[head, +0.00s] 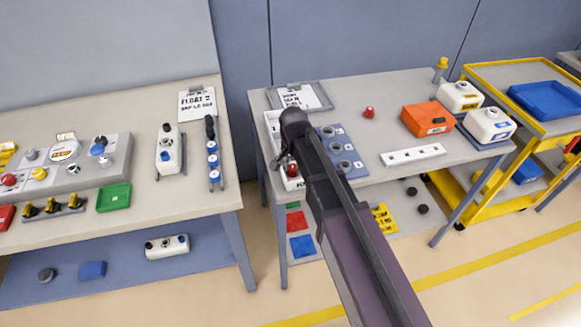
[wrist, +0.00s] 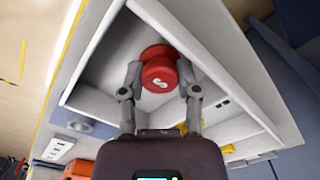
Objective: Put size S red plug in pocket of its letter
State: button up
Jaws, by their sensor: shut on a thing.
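My gripper (wrist: 160,82) is shut on a red plug (wrist: 158,54) with a white letter S on its face, in the wrist view. The plug is over or inside a compartment of a white divided tray (wrist: 92,97); I cannot tell whether it touches the floor. In the head view my gripper (head: 290,163) is at the tray (head: 270,122), with the red plug (head: 292,169) showing below it. A blue-grey block (head: 355,172) with several round, lettered pockets stands just right of the tray, partly hidden by my arm. Its letters are too small to read.
Another red plug (head: 369,112) stands on the table. A clipboard (head: 300,97) lies behind the tray. Small yellow parts (wrist: 228,149) sit in other tray compartments.

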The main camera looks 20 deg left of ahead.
aim_at(294, 167)
jog(key=o, duration=0.5)
jog(key=shift+r, duration=0.1)
notch_tip(294, 167, up, 12)
jog(key=p, duration=1.2)
dwell(0.8)
jog(key=s+d+n, duration=0.1)
jog(key=s+d, duration=0.1)
jog(key=d, duration=1.6)
jog(key=s+d+n, duration=0.1)
jog(key=s+d, duration=0.2)
jog(key=d, duration=1.4)
jog(key=shift+s+d+n, duration=0.25)
jog(key=shift+d+n, duration=0.15)
